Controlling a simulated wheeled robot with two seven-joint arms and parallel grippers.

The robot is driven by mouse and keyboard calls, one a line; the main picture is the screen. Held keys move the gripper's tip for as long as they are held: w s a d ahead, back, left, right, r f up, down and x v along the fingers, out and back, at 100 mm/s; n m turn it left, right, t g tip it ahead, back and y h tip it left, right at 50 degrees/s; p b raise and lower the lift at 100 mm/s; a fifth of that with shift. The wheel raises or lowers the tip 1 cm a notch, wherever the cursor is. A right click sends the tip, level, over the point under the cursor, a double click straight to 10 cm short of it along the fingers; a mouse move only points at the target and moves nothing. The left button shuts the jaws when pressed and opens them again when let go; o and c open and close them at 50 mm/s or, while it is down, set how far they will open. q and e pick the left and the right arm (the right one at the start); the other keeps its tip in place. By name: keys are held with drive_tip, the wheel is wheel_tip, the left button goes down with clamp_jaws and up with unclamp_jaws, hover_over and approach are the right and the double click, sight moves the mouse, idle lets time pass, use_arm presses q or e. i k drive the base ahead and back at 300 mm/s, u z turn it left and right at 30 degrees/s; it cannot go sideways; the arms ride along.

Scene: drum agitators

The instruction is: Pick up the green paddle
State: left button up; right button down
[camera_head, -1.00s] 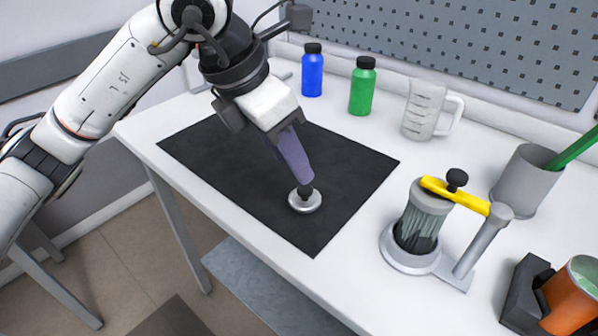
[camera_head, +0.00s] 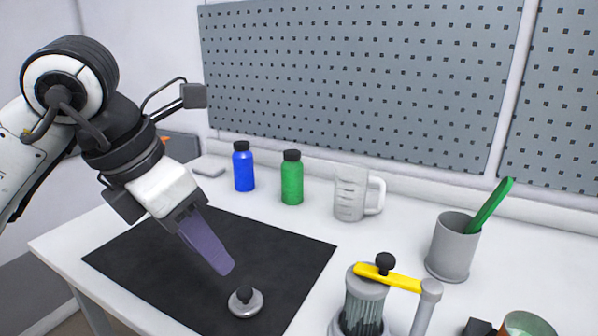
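The green paddle (camera_head: 490,206) leans in a grey cup (camera_head: 452,250) at the right, its green upper part sticking out above the rim; its lower end is hidden inside the cup. My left gripper (camera_head: 222,264) comes in from the left over the black mat (camera_head: 128,262). Its purple fingers line up in this view, so I cannot tell whether they are open or shut. The tips are just above and left of a silver disc with a black knob (camera_head: 245,303) and look apart from it. The gripper is far from the paddle. My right gripper is not in view.
A blue bottle (camera_head: 243,170), a green bottle (camera_head: 291,181) and a clear measuring jug (camera_head: 350,196) stand along the back below the grey pegboard (camera_head: 350,80). A glass jar (camera_head: 361,303) on a stand with a yellow arm (camera_head: 400,281) stands in front of the cup.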

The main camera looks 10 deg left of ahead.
sight(503, 188)
drive_tip(key=k, duration=1)
